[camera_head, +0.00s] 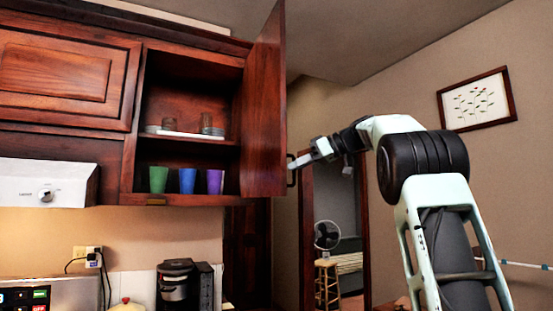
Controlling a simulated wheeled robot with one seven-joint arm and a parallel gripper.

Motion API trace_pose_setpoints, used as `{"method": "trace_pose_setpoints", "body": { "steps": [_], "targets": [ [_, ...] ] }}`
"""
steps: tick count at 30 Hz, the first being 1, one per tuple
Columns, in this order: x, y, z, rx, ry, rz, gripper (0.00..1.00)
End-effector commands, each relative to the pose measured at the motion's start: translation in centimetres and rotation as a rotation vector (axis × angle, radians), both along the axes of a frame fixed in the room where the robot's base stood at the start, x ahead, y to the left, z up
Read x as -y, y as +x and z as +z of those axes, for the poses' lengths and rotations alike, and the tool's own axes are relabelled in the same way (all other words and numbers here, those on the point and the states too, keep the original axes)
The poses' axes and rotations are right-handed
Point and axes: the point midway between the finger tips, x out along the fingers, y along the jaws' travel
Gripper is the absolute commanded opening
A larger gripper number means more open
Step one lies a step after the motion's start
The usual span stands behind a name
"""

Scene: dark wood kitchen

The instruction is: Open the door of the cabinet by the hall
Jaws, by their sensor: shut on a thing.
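The cabinet (137,160) is dark red wood and hangs on the wall at upper left. Its right-hand door (263,110) stands wide open, swung out toward me on its right side. A dark handle (291,172) shows at the door's outer edge, low down. My gripper (295,163) is at that handle and shut on it; the fingertips are small in the picture. Inside the cabinet, glasses and dishes stand on the upper shelf. Green, blue and purple cups (187,180) stand on the bottom.
A closed cabinet door (65,75) is to the left, above a white range hood (45,184). A black coffee maker (176,285) stands below. A doorway at centre right shows a fan (327,235) and a wooden stool (327,280). A framed picture (477,99) hangs on the right wall.

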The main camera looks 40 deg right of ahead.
Motion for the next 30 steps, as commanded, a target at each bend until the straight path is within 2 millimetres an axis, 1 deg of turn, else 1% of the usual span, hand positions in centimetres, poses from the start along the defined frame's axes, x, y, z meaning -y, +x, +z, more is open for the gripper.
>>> {"method": "trace_pose_setpoints", "body": {
  "steps": [1,3,9,13,23,24,25,26,30],
  "targets": [
    [1.1,0.2,0.4,0.011,0.001,-0.012,0.00],
    [2.0,0.0,0.3,0.010,0.002,-0.011,0.00],
    [3.5,-0.3,0.1,0.011,0.003,-0.004,0.00],
    [3.8,-0.3,0.1,0.012,0.003,-0.001,0.00],
    [3.7,-0.2,0.0,0.011,0.005,0.003,0.00],
    [3.7,-0.2,0.0,0.011,0.006,0.002,0.22],
    [3.7,-0.2,0.0,0.010,0.005,0.001,0.30],
    [3.7,-0.3,0.0,0.010,0.005,0.002,0.32],
    [3.7,-0.4,-0.1,0.007,0.004,0.000,0.32]
  ]
}}
